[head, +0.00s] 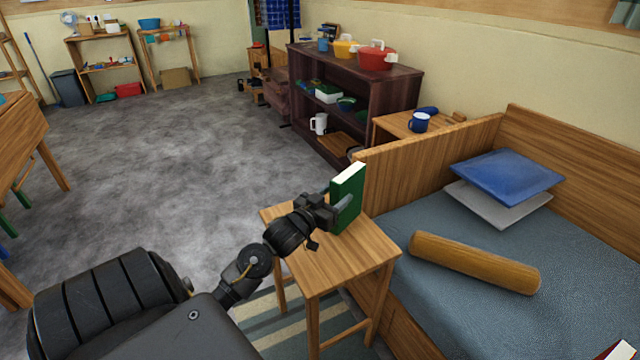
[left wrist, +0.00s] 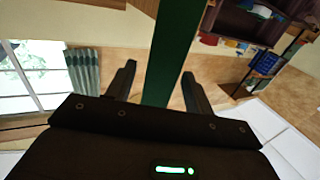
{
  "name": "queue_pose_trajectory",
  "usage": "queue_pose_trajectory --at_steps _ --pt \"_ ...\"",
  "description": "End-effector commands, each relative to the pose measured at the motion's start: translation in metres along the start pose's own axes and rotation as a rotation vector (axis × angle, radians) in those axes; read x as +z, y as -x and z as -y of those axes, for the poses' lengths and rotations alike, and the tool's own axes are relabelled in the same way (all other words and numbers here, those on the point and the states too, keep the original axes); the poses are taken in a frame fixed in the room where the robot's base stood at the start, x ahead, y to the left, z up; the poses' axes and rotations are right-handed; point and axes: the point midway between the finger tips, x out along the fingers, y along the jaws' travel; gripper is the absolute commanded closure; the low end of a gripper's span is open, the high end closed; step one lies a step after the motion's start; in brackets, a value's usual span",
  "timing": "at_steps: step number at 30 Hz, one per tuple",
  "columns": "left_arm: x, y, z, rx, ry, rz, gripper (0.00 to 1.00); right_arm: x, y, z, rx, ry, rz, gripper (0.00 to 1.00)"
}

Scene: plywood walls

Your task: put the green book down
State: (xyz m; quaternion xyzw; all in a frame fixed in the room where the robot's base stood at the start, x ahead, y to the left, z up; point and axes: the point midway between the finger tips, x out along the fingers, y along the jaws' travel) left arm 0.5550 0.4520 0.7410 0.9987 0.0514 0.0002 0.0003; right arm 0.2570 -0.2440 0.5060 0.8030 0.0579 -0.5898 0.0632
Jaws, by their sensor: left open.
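The green book (head: 354,190) stands upright near the far corner of the small wooden table (head: 335,268); its base appears to rest on the top. My left gripper (head: 335,198) is open, with its fingers on either side of the book. In the left wrist view the book (left wrist: 173,50) shows as a green slab between the two fingers (left wrist: 160,70). There is a clear gap to the left finger, while the right finger is close to the book; I cannot tell if it touches. My right gripper is not in view.
A bed with a wooden headboard (head: 435,160), blue cushion (head: 507,175) and tan bolster (head: 474,262) stands right of the table. A dark shelf (head: 395,100) with pots is behind. The near part of the tabletop is bare. Open grey floor (head: 170,150) lies to the left.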

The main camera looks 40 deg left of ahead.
Motion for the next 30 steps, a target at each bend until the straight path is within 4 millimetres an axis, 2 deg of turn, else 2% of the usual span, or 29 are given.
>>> queue_pose_trajectory --at_steps 1,6,12,17,30 --pt "0.001 0.013 -0.001 0.001 0.0 0.004 0.47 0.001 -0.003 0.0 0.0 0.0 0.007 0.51" --pt "0.0 0.048 0.0 0.001 -0.001 0.003 0.47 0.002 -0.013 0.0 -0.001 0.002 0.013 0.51" --pt "0.0 0.074 0.0 0.0 0.0 0.002 0.47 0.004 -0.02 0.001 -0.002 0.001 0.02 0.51" --pt "0.0 0.081 0.0 0.0 0.0 0.001 0.47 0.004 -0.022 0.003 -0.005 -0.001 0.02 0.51" --pt "0.0 0.081 0.0 0.001 0.0 0.001 0.47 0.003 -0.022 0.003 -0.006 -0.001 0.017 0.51"
